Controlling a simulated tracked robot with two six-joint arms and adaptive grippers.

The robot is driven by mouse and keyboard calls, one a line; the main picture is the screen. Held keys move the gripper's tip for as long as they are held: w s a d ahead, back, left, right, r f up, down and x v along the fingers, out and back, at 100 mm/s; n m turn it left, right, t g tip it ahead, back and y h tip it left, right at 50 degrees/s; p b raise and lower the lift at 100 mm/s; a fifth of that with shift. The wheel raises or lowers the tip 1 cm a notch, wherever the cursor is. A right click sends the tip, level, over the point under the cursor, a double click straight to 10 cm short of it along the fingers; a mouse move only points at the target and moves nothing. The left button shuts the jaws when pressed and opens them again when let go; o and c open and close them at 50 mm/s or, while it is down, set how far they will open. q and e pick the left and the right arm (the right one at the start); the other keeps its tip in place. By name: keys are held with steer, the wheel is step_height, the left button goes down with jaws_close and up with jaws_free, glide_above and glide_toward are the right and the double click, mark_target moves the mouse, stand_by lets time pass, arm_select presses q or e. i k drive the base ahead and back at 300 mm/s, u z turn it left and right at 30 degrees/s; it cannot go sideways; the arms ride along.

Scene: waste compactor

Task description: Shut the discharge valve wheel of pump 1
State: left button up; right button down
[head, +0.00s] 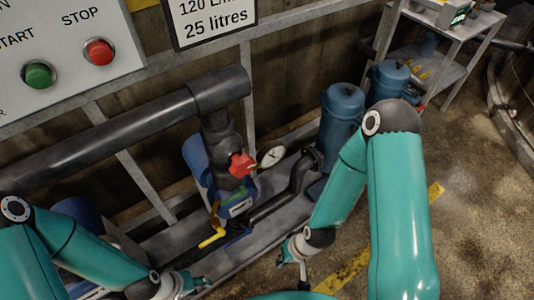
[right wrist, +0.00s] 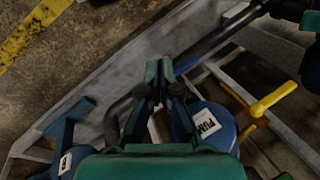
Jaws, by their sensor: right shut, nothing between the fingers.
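A red valve wheel (head: 242,165) sits on the dark vertical pipe (head: 216,130) in the middle of the head view. Below it is a blue pump (head: 238,206) with a white label; the pump number is not readable. A blue pump body with a partly hidden label (right wrist: 208,124) shows in the right wrist view. My right gripper (head: 303,284) is low, in front of and right of the red wheel, well apart from it. In the right wrist view its fingers (right wrist: 160,72) are together and empty. My left gripper (head: 200,283) is at the bottom, below the wheel; its opening is unclear.
A yellow handle (head: 212,238) is low beside the pump and a round gauge (head: 272,157) is right of the wheel. Blue cylinders (head: 341,120) stand further right. A panel (head: 65,60) with start and stop buttons is upper left. Open floor lies right.

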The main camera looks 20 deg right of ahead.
mark_target(241, 166)
steer(key=z, duration=0.9)
steer(key=k, duration=1.7)
steer(key=u, duration=0.35)
steer(key=i, duration=1)
steer(key=z, duration=0.05)
